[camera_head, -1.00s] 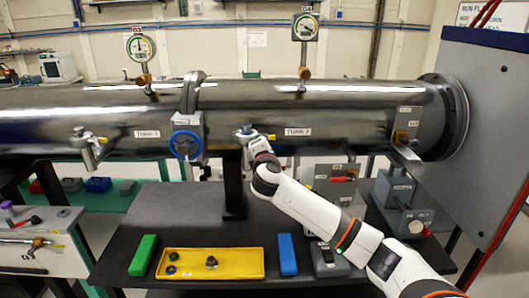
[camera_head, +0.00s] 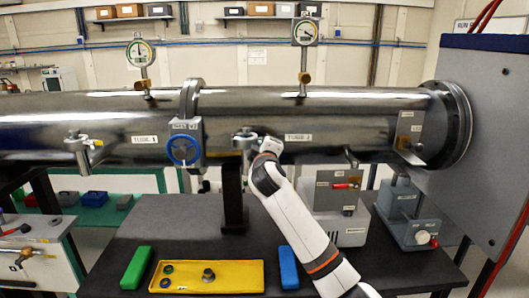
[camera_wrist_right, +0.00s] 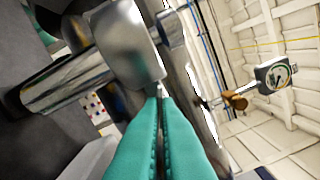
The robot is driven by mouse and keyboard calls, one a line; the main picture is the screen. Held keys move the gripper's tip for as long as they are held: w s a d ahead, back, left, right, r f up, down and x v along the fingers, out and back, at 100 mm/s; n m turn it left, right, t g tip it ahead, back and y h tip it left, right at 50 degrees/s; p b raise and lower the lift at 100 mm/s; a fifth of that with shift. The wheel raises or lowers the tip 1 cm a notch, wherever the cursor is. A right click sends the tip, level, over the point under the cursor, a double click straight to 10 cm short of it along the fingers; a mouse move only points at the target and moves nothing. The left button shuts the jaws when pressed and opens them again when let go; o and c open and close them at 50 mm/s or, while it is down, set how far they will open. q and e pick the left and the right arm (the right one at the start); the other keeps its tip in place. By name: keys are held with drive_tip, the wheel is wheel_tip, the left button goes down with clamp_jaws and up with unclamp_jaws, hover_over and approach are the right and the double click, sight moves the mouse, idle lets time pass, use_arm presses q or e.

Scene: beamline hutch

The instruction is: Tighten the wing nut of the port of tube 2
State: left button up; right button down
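Tube 2 (camera_head: 345,135) is the right part of a long horizontal steel pipe with a "TUBE 2" label. Its port (camera_head: 243,140) is a small metal fitting on the front side, left of the label. My right gripper (camera_head: 257,146) reaches the port from the lower right. In the right wrist view its two teal fingers (camera_wrist_right: 159,97) are pressed nearly together at the lower end of a shiny metal piece (camera_wrist_right: 130,42), seemingly the wing nut. The fingertips appear to hold its thin end, but the contact is partly hidden. My left gripper is not in view.
A yellow tray (camera_head: 225,282) with small parts lies on the dark table between a green block (camera_head: 137,267) and a blue block (camera_head: 288,267). A blue handwheel valve (camera_head: 184,149) is left of the port. A gauge (camera_head: 306,33) stands above tube 2. Grey boxes stand at the right.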

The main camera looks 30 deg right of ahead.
drive_tip(key=shift+a+f+m+b, duration=0.1)
drive_tip(key=shift+f+m+b, duration=0.15)
drive_tip(key=shift+m, duration=0.55)
drive_tip(key=c, duration=2.1)
unclamp_jaws()
drive_tip(key=o, duration=0.5)
drive_tip(key=shift+r, duration=0.2)
drive_tip(key=shift+c, duration=0.2)
drive_tip(key=b+v, duration=0.3)
drive_tip(key=v, duration=0.9)
drive_tip(key=shift+b, duration=0.3)
